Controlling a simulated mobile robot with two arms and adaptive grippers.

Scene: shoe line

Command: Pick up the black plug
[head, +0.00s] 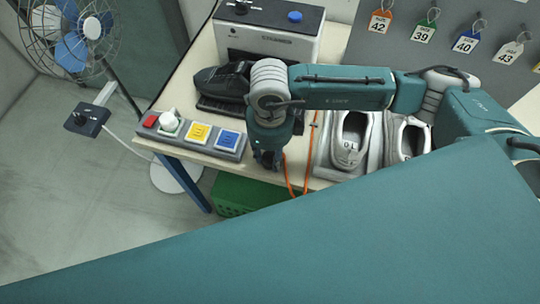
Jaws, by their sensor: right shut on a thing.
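My right gripper (268,163) points down over the front edge of the table, between the button box and the grey shoes. It is shut on a small dark thing that I take to be the black plug; the fingers hide most of it, and its outline is hard to make out. An orange cable (305,172) hangs in a loop over the table edge, and one end rises close to the gripper's fingers. My left gripper is out of view.
A button box (190,138) lies left of my gripper. A black shoe (222,80) sits by a grey machine (268,35). Grey shoes (350,140) stand on the right. A green crate (240,195) is below the table; a fan (75,30) stands left.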

